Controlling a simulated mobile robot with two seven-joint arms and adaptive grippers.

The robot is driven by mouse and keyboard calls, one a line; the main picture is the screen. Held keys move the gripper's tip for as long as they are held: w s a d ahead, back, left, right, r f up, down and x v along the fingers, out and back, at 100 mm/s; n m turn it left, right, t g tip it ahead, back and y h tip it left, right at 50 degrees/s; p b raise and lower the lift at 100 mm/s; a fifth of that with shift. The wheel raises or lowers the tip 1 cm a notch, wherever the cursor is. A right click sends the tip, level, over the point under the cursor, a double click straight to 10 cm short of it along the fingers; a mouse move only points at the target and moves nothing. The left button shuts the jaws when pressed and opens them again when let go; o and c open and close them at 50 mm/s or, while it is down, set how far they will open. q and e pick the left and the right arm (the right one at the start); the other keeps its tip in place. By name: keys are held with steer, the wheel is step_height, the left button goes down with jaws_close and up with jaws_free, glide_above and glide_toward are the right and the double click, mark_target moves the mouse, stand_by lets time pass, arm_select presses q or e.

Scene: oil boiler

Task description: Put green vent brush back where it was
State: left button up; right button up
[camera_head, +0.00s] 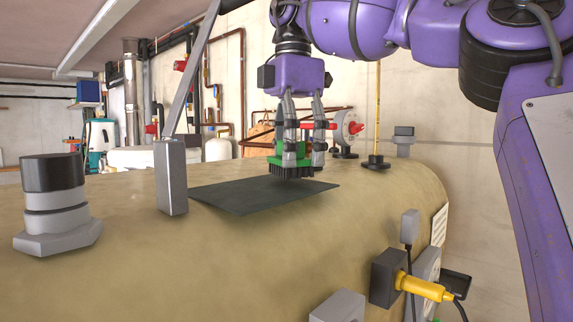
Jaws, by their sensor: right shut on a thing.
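My right gripper (303,143) comes down from the top of the head view on a purple arm. Its grey fingers are shut on the green vent brush (285,160). The brush has a green body and dark bristles that point down. It is just above or touching the far part of a dark flat mat (255,203) on the tan tank; I cannot tell which. The fingers hide part of the brush. My left gripper is not in view.
The rounded tan tank top (330,240) fills the foreground. A grey upright block (170,177) with a lever, a dark-capped fitting (56,200), a red-and-grey valve (347,130) and a thin yellow rod (377,120) stand on it. A yellow plug (424,288) juts from the tank's front right.

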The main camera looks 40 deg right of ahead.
steer(key=shift+f, duration=0.65)
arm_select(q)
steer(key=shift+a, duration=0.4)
arm_select(e)
steer(key=shift+s, duration=0.2)
steer(key=o, duration=1)
steer(key=shift+w, duration=0.1)
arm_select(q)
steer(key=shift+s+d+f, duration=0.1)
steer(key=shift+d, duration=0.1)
